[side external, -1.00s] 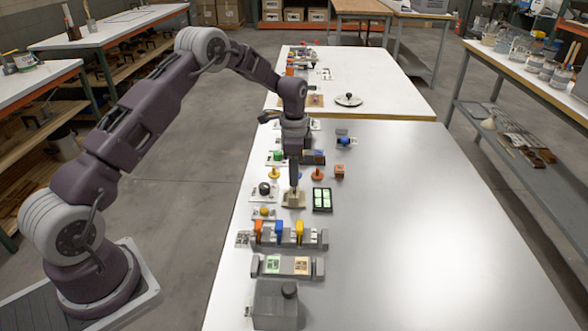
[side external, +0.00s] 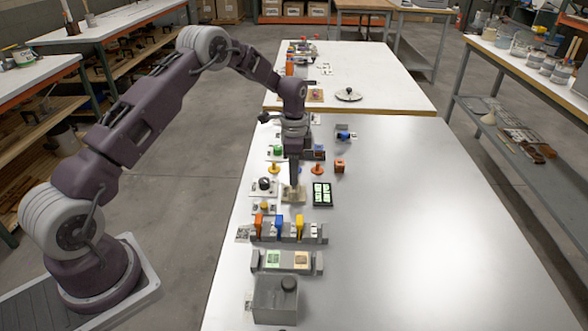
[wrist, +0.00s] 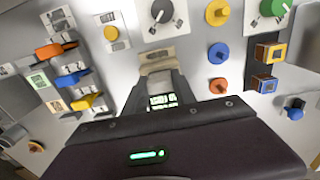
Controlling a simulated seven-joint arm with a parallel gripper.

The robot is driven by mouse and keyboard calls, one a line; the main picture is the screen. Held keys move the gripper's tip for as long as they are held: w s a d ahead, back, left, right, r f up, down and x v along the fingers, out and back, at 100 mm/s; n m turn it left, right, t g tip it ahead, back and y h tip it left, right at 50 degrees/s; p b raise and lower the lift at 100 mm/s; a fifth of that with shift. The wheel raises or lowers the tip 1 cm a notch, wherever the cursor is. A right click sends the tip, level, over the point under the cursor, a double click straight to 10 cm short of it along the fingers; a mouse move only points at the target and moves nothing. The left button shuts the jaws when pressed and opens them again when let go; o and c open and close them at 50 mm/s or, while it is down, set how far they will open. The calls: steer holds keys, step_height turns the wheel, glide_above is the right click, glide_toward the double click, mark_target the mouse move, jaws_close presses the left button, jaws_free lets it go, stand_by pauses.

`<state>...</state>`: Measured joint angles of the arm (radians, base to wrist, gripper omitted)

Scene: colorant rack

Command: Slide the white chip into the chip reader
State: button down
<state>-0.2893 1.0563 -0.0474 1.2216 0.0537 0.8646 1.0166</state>
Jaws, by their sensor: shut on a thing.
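My gripper (side external: 294,187) points straight down over a beige block, which looks like the chip reader (side external: 293,197), on the near table. In the wrist view the beige block also shows at the fingertips (wrist: 157,69). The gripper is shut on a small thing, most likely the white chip.
A black panel with green lit cells (side external: 322,194) stands just right of the gripper. A grey rack with orange, blue and yellow pieces (side external: 290,233) lies nearer the camera, before a holder with two pale cards (side external: 288,264). The table's right side is clear.

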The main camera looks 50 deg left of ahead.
steer(key=shift+f, duration=1.05)
steer(key=shift+r, duration=1.45)
steer(key=shift+f, duration=1.4)
steer(key=shift+r, duration=1.4)
steer(key=shift+f, duration=1.45)
steer(key=shift+r, duration=0.1)
steer(key=shift+r, duration=1.35)
